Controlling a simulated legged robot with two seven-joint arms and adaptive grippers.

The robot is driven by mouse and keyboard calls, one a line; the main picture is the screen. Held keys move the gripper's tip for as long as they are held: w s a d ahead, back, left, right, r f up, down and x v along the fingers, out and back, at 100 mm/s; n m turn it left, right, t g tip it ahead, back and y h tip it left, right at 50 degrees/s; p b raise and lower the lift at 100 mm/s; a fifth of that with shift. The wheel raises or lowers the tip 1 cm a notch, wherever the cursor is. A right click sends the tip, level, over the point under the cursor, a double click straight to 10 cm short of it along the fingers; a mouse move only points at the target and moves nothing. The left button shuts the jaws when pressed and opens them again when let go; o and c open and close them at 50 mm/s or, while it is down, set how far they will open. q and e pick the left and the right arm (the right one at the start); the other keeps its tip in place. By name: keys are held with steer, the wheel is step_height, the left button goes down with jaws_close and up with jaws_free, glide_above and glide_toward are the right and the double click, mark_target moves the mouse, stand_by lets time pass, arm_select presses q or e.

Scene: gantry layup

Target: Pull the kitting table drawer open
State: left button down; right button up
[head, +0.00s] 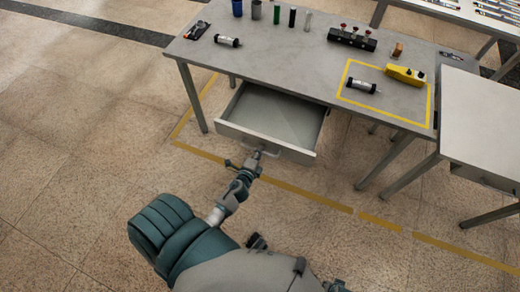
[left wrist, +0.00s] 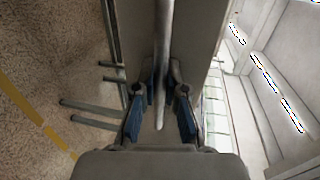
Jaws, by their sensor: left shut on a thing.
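The kitting table (head: 290,62) stands at the top of the head view. Its grey drawer (head: 232,132) is pulled out toward me, and the inside that shows is empty. My left gripper (head: 257,156) is at the handle (head: 272,154) on the drawer front. In the left wrist view the handle (left wrist: 163,60) runs between the two blue-padded fingers of my left gripper (left wrist: 161,115), which is shut on it. The fingers hide part of the handle. My right gripper does not show in either view.
On the tabletop are several cylinders, a black block with red knobs (head: 352,39), a yellow tool (head: 405,75) and a yellow-outlined area. A second grey table (head: 482,115) stands at the right. The floor in front of the drawer and to the left is clear.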

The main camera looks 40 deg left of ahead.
arm_select(q)
steer(key=shift+d+f, duration=0.1)
steer(key=shift+f, duration=0.1)
steer(key=c, duration=1.2)
jaws_free()
steer(key=shift+r, duration=0.1)
steer(key=v, duration=1.2)
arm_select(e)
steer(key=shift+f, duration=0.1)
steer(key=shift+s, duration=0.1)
arm_select(q)
step_height(320, 180, down, 14)
steer(key=s+d+n+g+p, duration=0.2)
steer(key=s+n+g, duration=0.1)
steer(key=n+g, duration=0.3)
steer(key=s+d+f+n+g+h, duration=0.2)
steer(key=s+d+f+n+g, duration=0.1)
steer(key=s+f, duration=0.3)
steer(key=s+d+f+n+g+h, duration=0.2)
steer(key=s+f+n+g, duration=0.2)
steer(key=s+f, duration=0.3)
steer(key=shift+s+d+f+g+p, duration=0.3)
steer(key=shift+s+d+f+p, duration=0.1)
steer(key=shift+f, duration=0.35)
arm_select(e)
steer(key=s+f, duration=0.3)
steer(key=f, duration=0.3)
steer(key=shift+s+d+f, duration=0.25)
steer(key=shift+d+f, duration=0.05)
